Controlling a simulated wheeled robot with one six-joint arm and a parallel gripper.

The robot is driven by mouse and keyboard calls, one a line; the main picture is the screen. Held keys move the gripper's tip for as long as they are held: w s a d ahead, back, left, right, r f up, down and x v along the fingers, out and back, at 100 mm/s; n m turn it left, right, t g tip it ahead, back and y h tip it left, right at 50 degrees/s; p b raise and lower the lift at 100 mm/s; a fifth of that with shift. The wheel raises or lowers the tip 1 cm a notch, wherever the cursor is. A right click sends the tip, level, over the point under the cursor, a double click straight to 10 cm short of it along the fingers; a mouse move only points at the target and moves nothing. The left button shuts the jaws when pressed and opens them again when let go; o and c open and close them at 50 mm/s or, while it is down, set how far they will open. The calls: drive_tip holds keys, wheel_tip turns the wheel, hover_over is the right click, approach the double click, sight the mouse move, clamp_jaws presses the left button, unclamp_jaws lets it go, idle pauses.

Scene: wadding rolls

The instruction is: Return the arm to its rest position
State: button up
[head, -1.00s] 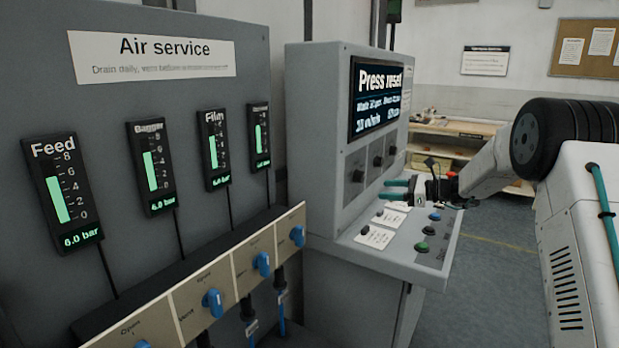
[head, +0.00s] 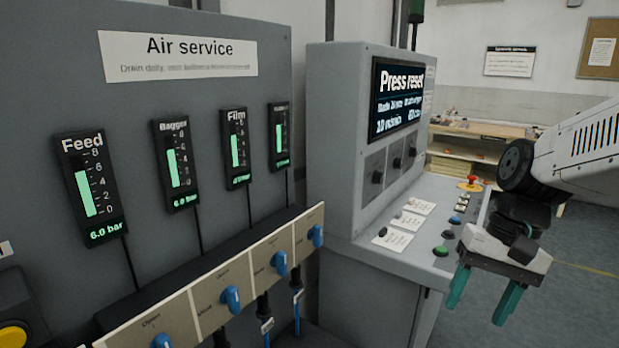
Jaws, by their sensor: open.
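My gripper (head: 483,300) hangs at the right of the head view with its two teal fingers pointing down. The fingers are apart, with nothing between them. It is in front of the right edge of the grey control console (head: 345,165) and covers part of that edge. My arm comes in from the right edge of the picture, bent down at the wrist.
The console has a lit screen (head: 399,98), buttons and a red stop button (head: 471,184). The air service panel (head: 190,100) with gauges and blue valve handles (head: 230,300) fills the left. A wooden bench (head: 475,130) stands behind. Open floor (head: 585,285) lies at right.

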drive_tip(key=s+r+n+t+h, duration=0.2)
drive_tip(key=s+n+t+h, duration=0.1)
drive_tip(key=s, duration=0.8)
drive_tip(key=shift+s+d+r, duration=0.2)
drive_tip(key=shift+s+d, duration=0.15)
drive_tip(key=shift+d, duration=0.05)
idle(1.2)
